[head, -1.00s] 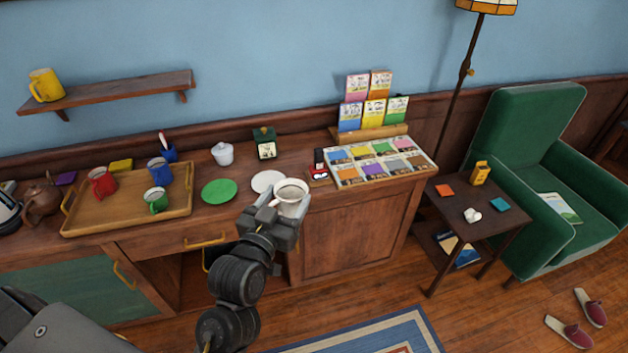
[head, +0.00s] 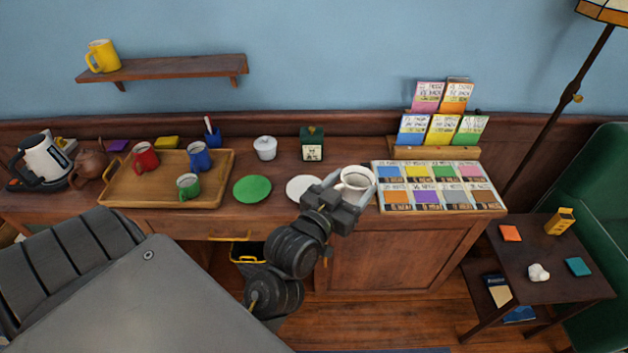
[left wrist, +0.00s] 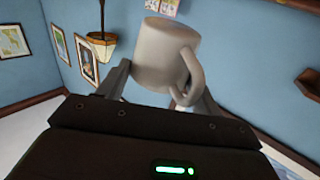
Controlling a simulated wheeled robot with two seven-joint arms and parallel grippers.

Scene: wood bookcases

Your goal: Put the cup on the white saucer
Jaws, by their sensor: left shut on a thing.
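The cup looks upright, above the front edge of the counter, to the right of the white saucer. It also shows in the left wrist view (left wrist: 166,55), between the two fingers, with its handle toward the camera's right. The white saucer (head: 300,186) lies flat on the counter, its right edge partly hidden by the gripper. No cup is on it. My right gripper does not show.
A green saucer (head: 252,189) lies left of the white one. A wooden tray (head: 215,191) holds red, blue and green mugs. A board of coloured packets (head: 438,187) lies at the right.

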